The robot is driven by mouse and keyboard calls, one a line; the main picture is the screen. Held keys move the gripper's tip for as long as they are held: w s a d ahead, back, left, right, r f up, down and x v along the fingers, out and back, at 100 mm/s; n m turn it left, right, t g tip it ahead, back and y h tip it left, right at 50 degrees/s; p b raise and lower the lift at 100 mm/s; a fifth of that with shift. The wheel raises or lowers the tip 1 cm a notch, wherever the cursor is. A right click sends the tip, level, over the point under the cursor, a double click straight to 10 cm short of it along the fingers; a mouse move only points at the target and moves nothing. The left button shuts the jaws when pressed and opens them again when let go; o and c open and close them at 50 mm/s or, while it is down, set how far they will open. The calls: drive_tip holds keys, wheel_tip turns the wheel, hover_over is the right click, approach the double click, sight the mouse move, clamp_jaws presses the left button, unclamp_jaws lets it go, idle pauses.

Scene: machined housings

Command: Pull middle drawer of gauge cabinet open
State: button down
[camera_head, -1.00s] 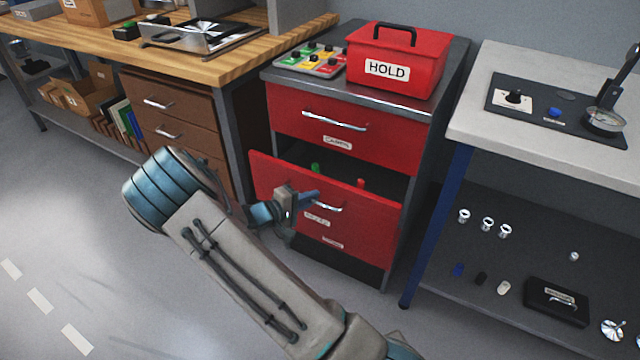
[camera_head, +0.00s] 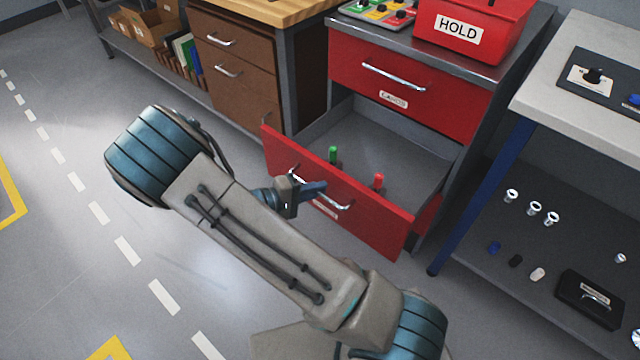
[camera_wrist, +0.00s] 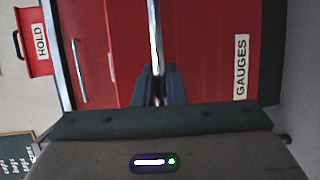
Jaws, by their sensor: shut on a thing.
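The red gauge cabinet (camera_head: 430,95) stands beside the wooden workbench. Its middle drawer (camera_head: 375,217) is pulled well out, showing a grey interior with a green item (camera_head: 333,154) and a red item (camera_head: 379,181) standing inside. My gripper (camera_head: 312,190) is at the drawer's front, shut on its silver handle (camera_head: 340,206). In the wrist view the fingers (camera_wrist: 158,88) close around the handle bar (camera_wrist: 154,35), beside a "GAUGES" label (camera_wrist: 241,68). The arm and gripper hide part of the drawer front. The top drawer (camera_head: 395,95) is shut.
A red "HOLD" box (camera_head: 475,30) and a coloured button panel (camera_head: 380,12) sit on the cabinet. A grey table with a blue leg (camera_head: 485,195) stands close on the right. A brown drawer unit (camera_head: 232,70) is at the left. The floor left of my arm is clear.

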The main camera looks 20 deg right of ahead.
drive_tip(key=c, duration=1.8)
unclamp_jaws()
drive_tip(key=p+v, duration=0.2)
drive_tip(key=v, duration=1.2)
drive_tip(key=shift+d, duration=0.1)
drive_tip(key=s+d+r+m+y+p, duration=0.1)
drive_tip(key=s+d+r+y+p, duration=0.3)
drive_tip(key=r, duration=0.9)
drive_tip(key=s+d+r+m+y+p, duration=0.1)
drive_tip(key=s+d+r+y+p, duration=0.4)
drive_tip(key=r+p, duration=0.5)
drive_tip(key=s+d+r+m+y+p, duration=0.1)
drive_tip(key=s+d+r+y+p, duration=0.4)
drive_tip(key=r, duration=1.2)
drive_tip(key=shift+r+y+p, duration=0.2)
drive_tip(key=shift+y+p, duration=0.6)
drive_tip(key=shift+p, duration=0.35)
